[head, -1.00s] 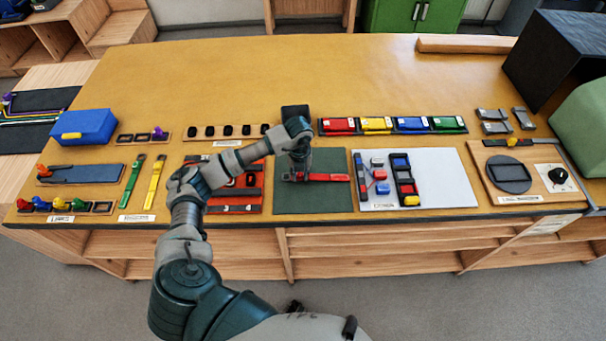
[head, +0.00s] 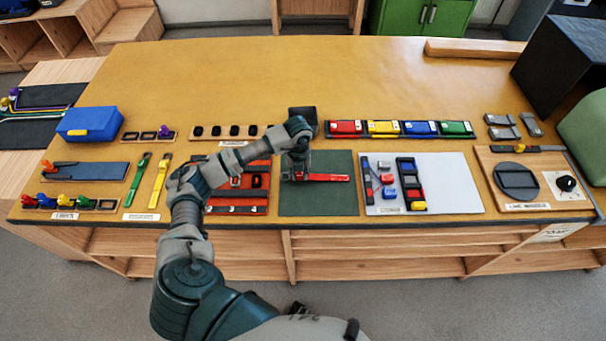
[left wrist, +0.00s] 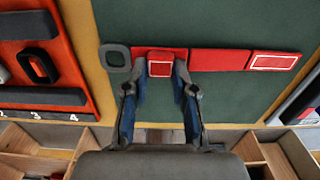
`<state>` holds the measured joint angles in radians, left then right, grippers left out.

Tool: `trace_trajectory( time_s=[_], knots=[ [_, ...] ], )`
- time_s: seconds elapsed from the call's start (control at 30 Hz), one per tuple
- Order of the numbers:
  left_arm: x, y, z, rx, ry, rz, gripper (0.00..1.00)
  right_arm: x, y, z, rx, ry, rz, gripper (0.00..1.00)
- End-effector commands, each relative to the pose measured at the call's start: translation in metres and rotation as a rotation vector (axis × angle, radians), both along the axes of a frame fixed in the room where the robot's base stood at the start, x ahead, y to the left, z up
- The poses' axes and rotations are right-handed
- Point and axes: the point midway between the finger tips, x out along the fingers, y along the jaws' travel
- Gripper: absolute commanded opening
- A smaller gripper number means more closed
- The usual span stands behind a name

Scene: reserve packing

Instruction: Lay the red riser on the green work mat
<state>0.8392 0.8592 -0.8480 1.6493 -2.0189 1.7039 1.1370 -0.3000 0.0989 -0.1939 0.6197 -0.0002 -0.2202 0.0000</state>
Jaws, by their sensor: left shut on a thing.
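The red riser (head: 332,178) is a long red bar with a grey ring at its left end. In the left wrist view the riser (left wrist: 220,60) has a white-outlined patch at its right end. My left gripper (head: 298,175) is shut on it towards the ring end; its two fingers (left wrist: 160,72) show around a raised red block there. The riser lies across the green work mat (head: 318,204), low over it or on it; I cannot tell whether it touches. The mat (left wrist: 240,100) is otherwise bare. My right gripper is not in view.
Left of the mat is a red board (head: 258,198) with dark bars and rings, partly behind my arm. Right of it is a pale board (head: 450,185) with coloured blocks.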

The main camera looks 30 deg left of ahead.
Motion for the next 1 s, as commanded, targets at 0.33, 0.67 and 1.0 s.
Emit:
trace_trajectory(
  time_s=[0.33, 0.67, 1.0],
  knots=[
    [0.0, -0.007, -0.003, 0.007, 0.0, -0.001, 0.0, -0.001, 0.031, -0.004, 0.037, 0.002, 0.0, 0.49],
    [0.0, -0.007, -0.01, 0.008, 0.0, -0.001, 0.0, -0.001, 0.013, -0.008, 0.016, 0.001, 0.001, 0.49],
    [0.0, -0.001, -0.013, 0.002, 0.0, 0.001, 0.55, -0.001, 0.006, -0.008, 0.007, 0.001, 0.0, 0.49]
  ],
)
